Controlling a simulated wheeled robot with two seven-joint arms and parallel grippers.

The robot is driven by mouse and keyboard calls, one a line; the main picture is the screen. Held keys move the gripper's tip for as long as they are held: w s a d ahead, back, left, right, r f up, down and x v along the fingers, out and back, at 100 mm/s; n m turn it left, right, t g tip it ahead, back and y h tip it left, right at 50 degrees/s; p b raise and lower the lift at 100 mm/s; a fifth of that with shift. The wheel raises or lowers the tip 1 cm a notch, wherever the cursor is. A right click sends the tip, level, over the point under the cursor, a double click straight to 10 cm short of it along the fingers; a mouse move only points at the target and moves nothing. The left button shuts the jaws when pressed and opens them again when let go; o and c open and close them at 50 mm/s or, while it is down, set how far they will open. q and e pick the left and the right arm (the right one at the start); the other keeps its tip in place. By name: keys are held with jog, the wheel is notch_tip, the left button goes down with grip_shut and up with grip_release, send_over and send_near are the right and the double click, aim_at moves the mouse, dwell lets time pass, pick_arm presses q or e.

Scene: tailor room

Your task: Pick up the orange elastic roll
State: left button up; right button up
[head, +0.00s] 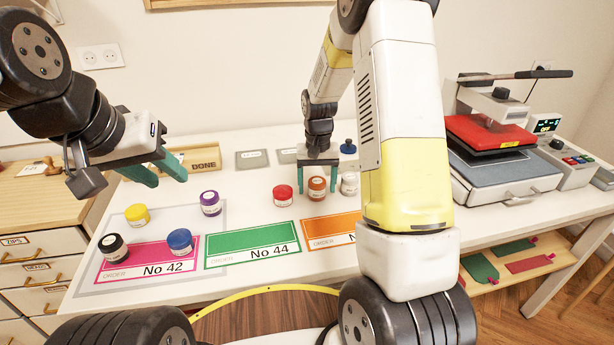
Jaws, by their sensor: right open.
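The orange elastic roll (317,190) stands upright on the white table, between a red roll (283,196) and a white roll (349,184). My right gripper (318,182) points down from above, open. Its teal fingers show on either side of the orange roll, apart from it as far as I can tell. My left gripper (166,178) is open and empty, above the table at the left, well away from the orange roll.
A blue roll (347,147) stands behind. Yellow (137,215), purple (210,203), black (114,248) and blue (180,242) rolls stand around the pink No 42 card (150,262). A green No 44 card (252,244) and an orange card (330,231) lie in front. A heat press (495,150) is at right.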

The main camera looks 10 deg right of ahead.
jog(key=shift+f, duration=0.2)
jog(key=c, duration=1.4)
jog(key=shift+r, duration=0.15)
